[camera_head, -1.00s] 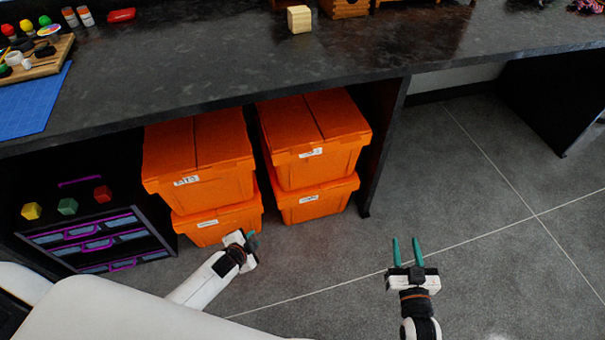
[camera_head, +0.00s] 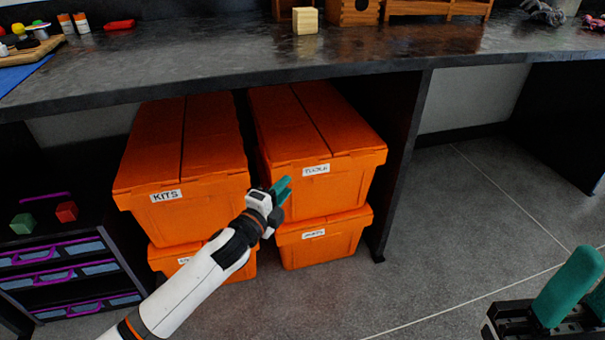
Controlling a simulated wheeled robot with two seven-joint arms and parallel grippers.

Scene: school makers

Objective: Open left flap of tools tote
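The tools tote (camera_head: 325,180) is an orange lidded bin with a white label. It is the upper right one of the stacked totes under the counter. Its lid is shut, with a seam between the left flap (camera_head: 280,123) and the right flap (camera_head: 338,115). My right gripper (camera_head: 584,292) is at the lower right, open and empty, partly cut off by the frame.
The kits tote (camera_head: 200,205) stands close on the left. Another orange tote (camera_head: 325,245) is underneath the tools tote. The dark counter (camera_head: 240,68) overhangs the totes, and a side panel (camera_head: 400,150) stands to their right. Floor (camera_head: 480,220) to the right is clear.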

